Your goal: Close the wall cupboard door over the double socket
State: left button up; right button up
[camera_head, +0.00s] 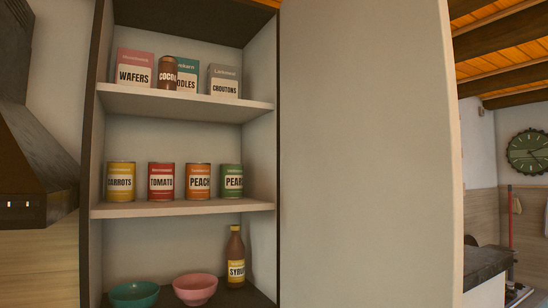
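The wall cupboard (87,150) stands open in the left half of the head view. Its pale door (365,150) is swung out from the cupboard's right side and fills the middle right of the view. The door's free edge is at the right, near the clock. No leather pull shows on the visible face of the door. The double socket is not in view. Neither of my grippers is in view.
Boxes, a cocoa container (168,73), several cans and a syrup bottle (236,258) stand inside the cupboard, with a green bowl (134,294) and pink bowl (195,289). A dark range hood (35,165) is at left; a counter (486,264) is at lower right.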

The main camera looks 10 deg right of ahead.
aim_at(372, 210)
jog(key=i+l+u, duration=0.1)
jog(key=l+u, duration=0.3)
jog(key=i+l+u, duration=0.1)
jog(key=u, duration=0.3)
jog(key=l+u, duration=0.4)
